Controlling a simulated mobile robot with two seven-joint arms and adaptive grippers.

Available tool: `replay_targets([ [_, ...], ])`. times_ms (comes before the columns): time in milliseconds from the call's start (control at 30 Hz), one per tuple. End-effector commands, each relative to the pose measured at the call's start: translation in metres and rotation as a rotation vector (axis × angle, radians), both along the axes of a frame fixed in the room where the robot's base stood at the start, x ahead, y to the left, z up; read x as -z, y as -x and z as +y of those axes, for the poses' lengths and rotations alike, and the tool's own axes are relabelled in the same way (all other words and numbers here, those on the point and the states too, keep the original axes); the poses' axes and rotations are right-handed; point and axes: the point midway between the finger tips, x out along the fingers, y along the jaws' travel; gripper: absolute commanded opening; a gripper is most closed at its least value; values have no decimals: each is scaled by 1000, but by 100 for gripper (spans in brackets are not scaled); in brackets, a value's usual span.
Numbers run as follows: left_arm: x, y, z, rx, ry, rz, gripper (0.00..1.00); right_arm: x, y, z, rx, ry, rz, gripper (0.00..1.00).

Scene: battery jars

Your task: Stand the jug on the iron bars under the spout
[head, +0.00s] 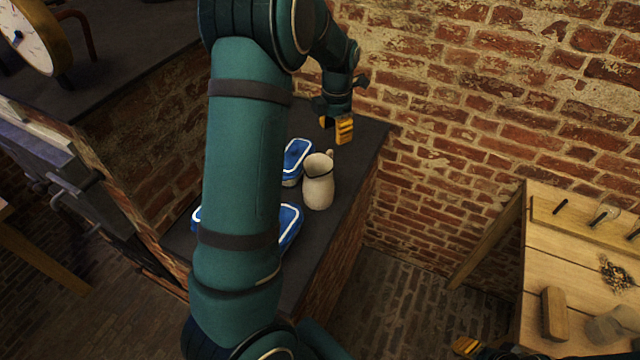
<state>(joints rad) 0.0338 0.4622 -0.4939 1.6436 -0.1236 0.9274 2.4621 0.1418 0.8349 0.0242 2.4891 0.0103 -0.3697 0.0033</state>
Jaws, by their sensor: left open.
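The cream jug (319,188) stands upright on the dark counter top, near its right edge. My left gripper (337,128), with yellow fingertips, is open and empty. It hangs just beyond and above the jug, apart from it in the picture. A bit of my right gripper (466,346) shows at the bottom edge, mostly cut off; its opening cannot be made out. I cannot make out the spout or the iron bars in this view.
Blue-and-white dishes (296,152) lie behind the jug and nearer (290,225), partly hidden by my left arm. A brick wall (480,100) backs the counter (375,138). A wooden bench (570,262) with a brush (553,313) stands right, beyond a floor gap.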

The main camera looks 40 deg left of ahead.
Motion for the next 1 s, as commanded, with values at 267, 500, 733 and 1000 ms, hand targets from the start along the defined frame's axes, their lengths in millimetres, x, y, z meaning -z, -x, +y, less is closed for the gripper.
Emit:
replay_targets([
  [267,44,1,1,1,1,1,45,5,0,0,0,1,0,47],
  [500,61,3,2,2,1,2,45,6,0,0,0,1,0,47],
  [733,93,6,5,2,1,3,45,8,0,0,0,2,0,47],
  [1000,102,5,5,3,0,-1,45,9,0,0,0,2,0,47],
])
